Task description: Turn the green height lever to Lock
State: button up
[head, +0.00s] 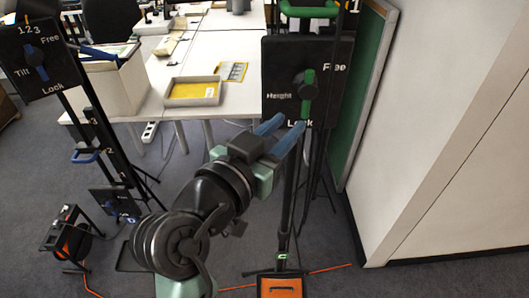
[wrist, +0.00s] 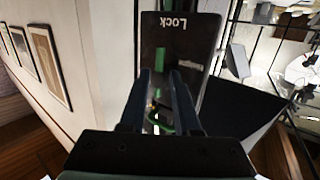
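The green height lever (head: 308,106) sits on a black panel (head: 277,62) marked Height, Free and Lock. It stands nearly upright across a dark round hub, its lower end just above the Lock label. My gripper (head: 289,121) is in front of the panel's lower edge, its two blue fingers apart. The right fingertip overlaps the lever's lower end in the head view; I cannot tell whether they touch. In the wrist view the panel (wrist: 205,50) is upside down, and something green (wrist: 163,122) shows in the gap between the fingers, partly hidden.
Another panel (head: 18,62) with a blue lever marked Tilt stands at the left. A white table (head: 150,105) with a shallow tray (head: 192,92) is behind. A green board (head: 362,85) and a white wall (head: 450,130) are close on the right. An orange cable (head: 330,268) lies on the floor.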

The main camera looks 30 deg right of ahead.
jog(key=b+v, duration=0.1)
jog(key=v, duration=0.5)
jog(key=shift+a, duration=0.3)
jog(key=shift+s+r, duration=0.1)
jog(key=shift+r, duration=0.05)
